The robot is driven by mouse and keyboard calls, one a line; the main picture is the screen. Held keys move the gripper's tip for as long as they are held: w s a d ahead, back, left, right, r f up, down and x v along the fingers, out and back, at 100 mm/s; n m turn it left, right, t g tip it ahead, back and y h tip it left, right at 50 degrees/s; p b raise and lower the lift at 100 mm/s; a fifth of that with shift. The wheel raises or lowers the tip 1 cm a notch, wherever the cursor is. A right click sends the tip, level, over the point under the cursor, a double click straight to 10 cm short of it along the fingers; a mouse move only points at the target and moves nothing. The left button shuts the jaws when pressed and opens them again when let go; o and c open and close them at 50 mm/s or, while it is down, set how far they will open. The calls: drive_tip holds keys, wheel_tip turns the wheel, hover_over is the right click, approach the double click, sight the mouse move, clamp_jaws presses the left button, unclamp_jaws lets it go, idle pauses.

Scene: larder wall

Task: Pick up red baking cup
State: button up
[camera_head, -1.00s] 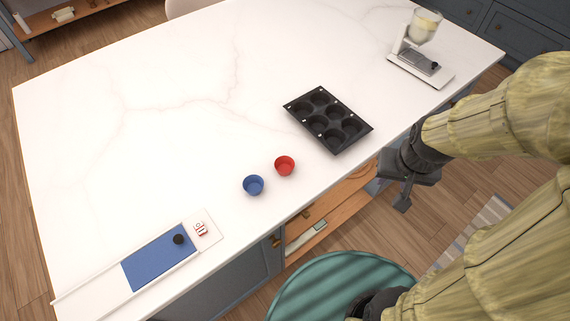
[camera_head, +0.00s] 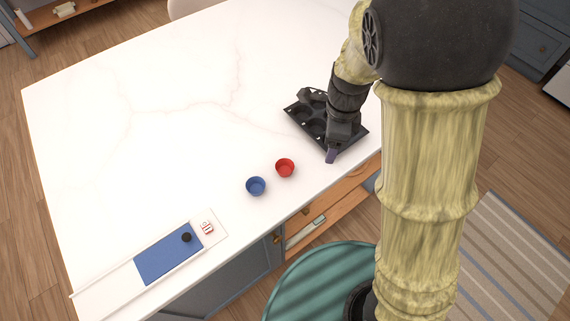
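The red baking cup (camera_head: 285,168) stands upright on the white marble counter, near its front edge. A blue baking cup (camera_head: 256,186) stands just to its left and slightly nearer. My gripper (camera_head: 331,156) is to the right of the red cup, apart from it, at the near edge of the dark muffin tin. It points down, and its fingers show as a small dark, purplish tip. I cannot tell from this angle whether they are open or shut. My arm and gripper hide part of the tin.
The dark muffin tin (camera_head: 300,113) lies right of and behind the cups. A white board with a blue panel (camera_head: 169,254) and a black knob lies at the front left. An open wooden drawer (camera_head: 325,212) and a teal round seat (camera_head: 312,285) are below the front edge. The counter's left is clear.

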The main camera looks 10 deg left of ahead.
drive_tip(key=a+r+m+p, duration=0.2)
drive_tip(key=a+m+p, duration=0.1)
drive_tip(key=a+m, duration=0.6)
drive_tip(key=a, duration=0.3)
drive_tip(key=shift+w+r+m+h, duration=0.15)
drive_tip(key=shift+w+m+h, duration=0.15)
hover_over(285, 170)
drive_tip(key=f, duration=1.1)
drive_tip(key=shift+a+f+p, duration=0.25)
drive_tip(key=shift+p, duration=0.1)
drive_tip(key=shift+w+f, duration=0.2)
drive_tip(key=shift+f, duration=0.15)
drive_tip(key=shift+s+d+f+p, duration=0.15)
drive_tip(key=shift+f+p, duration=0.1)
drive_tip(key=shift+f, duration=1.05)
drive_tip(key=shift+s+d+f+p, duration=0.15)
drive_tip(key=shift+f+p, duration=0.1)
drive_tip(key=shift+f, duration=1.05)
drive_tip(key=shift+c, duration=0.2)
